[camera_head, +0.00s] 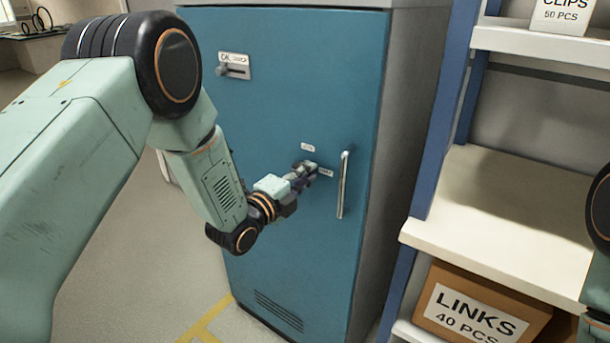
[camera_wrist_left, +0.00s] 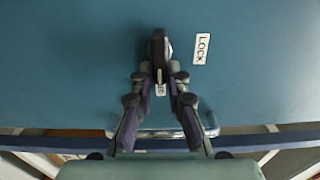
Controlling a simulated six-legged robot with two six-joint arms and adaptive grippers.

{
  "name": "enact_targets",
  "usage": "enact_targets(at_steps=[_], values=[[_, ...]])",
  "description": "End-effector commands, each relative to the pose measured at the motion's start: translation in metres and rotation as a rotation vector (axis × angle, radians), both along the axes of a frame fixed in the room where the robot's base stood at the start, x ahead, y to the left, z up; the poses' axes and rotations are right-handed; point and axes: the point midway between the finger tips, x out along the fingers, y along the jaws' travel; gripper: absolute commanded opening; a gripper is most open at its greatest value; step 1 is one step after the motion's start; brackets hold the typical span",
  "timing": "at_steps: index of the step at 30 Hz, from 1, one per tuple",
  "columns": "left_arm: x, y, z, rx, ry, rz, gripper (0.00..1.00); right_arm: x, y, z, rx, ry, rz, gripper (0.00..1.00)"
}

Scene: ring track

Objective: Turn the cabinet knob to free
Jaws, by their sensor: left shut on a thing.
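The blue cabinet (camera_head: 285,70) stands upright with its door shut in the head view. Its dark knob (camera_wrist_left: 158,46) shows between my left fingertips in the left wrist view. My left gripper (camera_head: 308,168) is shut on the knob and hides most of it in the head view. The LOCK label (camera_wrist_left: 201,49) is above the knob in the head view (camera_head: 308,147). A second label (camera_head: 326,173) lies right of the knob, toward the handle; my fingers partly cover it in the wrist view. The knob's long side appears to lie toward this second label. My right gripper is out of view.
The metal door handle (camera_head: 343,185) is just right of my left gripper. A slider with a plate (camera_head: 234,67) is higher on the door. Shelves (camera_head: 510,215) with a LINKS box (camera_head: 478,305) stand at right. Open floor (camera_head: 130,250) lies left.

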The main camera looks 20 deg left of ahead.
Motion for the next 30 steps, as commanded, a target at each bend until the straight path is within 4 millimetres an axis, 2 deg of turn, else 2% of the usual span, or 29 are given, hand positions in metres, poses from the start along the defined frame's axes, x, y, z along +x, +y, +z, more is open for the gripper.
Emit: enact_targets(at_steps=[12, 13, 20, 30], values=[[-0.0005, -0.0011, -0.0005, 0.008, -0.002, -0.004, 0.0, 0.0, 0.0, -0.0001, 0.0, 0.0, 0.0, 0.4], [-0.0005, -0.0011, -0.0006, 0.008, -0.001, -0.004, 0.17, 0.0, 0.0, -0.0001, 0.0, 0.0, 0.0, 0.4], [-0.0003, -0.0006, -0.0006, 0.006, -0.001, -0.002, 0.37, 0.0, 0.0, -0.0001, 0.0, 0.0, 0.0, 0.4], [-0.0022, 0.0008, -0.0006, 0.005, -0.001, 0.0, 0.38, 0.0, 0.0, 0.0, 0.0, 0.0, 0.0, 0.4]])
